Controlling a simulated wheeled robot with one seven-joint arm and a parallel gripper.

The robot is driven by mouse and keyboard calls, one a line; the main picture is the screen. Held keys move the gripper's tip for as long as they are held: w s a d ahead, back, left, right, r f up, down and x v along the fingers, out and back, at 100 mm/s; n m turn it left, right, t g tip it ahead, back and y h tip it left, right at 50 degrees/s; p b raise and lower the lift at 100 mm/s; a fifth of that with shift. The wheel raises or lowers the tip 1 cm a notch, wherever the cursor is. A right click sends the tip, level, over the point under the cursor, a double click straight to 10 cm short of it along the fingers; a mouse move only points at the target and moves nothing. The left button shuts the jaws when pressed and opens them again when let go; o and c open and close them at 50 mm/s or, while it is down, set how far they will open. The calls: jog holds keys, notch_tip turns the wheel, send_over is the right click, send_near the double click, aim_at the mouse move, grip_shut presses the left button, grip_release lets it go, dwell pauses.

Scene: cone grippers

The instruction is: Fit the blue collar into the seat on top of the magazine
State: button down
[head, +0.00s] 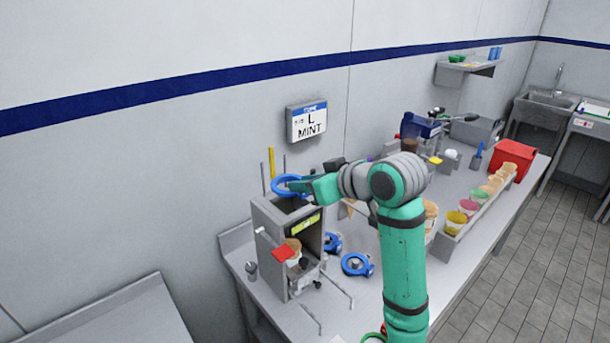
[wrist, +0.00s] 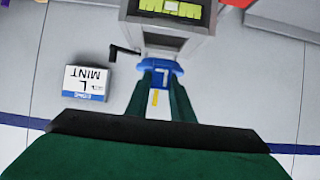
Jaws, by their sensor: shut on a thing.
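My gripper (head: 308,187) is shut on a blue collar (head: 287,184) above the magazine (head: 262,217), a grey box-shaped stand on the bench. In the head view the ring looks roughly level and sits over the top opening, apparently just above it. In the wrist view the green fingers close on the collar's blue block (wrist: 160,66), with the magazine (wrist: 178,28) beyond it. The seat is largely hidden by the collar and gripper, so I cannot tell whether they touch.
Two more blue collars, one (head: 356,264) and another (head: 333,243), lie on the bench right of the magazine. Thin upright rods and a yellow strip (head: 271,164) rise behind it. A wall sign (head: 307,122) reads L MINT. Tubs and cones (head: 495,180) stand farther right.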

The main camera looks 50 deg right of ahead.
jog(key=shift+f, duration=1.25)
jog(key=shift+w+a, duration=0.1)
jog(key=shift+w, duration=0.05)
dwell(0.3)
jog(key=shift+s+d, duration=0.25)
jog(key=shift+s, duration=0.1)
jog(key=shift+w+a, duration=0.2)
jog(key=shift+w, duration=0.05)
jog(key=shift+f, duration=1.15)
dwell(0.5)
